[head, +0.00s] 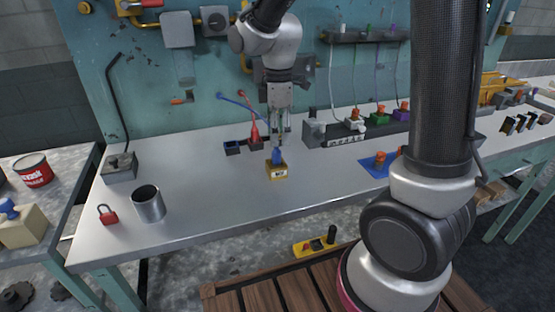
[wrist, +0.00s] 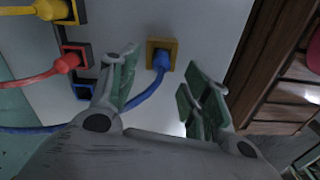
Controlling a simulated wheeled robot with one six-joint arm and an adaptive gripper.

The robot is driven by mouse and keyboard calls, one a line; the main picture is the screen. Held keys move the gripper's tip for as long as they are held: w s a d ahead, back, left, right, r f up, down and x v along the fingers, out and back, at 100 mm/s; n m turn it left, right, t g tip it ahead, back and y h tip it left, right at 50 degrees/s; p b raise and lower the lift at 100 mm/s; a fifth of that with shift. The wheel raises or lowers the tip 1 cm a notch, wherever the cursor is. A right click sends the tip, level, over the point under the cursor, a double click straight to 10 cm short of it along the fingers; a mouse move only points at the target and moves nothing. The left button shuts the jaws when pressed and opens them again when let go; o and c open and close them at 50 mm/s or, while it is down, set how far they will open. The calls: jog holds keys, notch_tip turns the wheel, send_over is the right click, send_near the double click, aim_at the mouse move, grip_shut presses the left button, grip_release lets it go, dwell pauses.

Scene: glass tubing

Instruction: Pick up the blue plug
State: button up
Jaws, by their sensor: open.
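The blue plug (head: 277,155) stands in a yellow block (head: 276,172) in the middle of the metal bench. In the wrist view the blue plug (wrist: 160,62) sits at the square brown-yellow block (wrist: 163,43), and its blue cable runs off to the lower left. My gripper (head: 280,138) is just above and behind the plug in the head view. In the wrist view my gripper (wrist: 160,82) is open and empty, with the plug and cable showing between its spread fingers. I cannot tell the exact height gap to the plug.
A red plug (head: 254,134) stands in a dark block, next to a blue-rimmed dark box (head: 233,148). A yellow plug (wrist: 45,10) shows in the wrist view. A grey box (head: 314,132) and power strip stand right. A metal cup (head: 149,204) and red padlock (head: 107,216) are left. The front bench is clear.

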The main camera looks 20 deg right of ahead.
aim_at(276, 151)
jog(key=f, duration=0.6)
jog(key=shift+s+a+f, duration=0.1)
jog(key=shift+s+a, duration=0.05)
jog(key=shift+a, duration=0.15)
grip_shut()
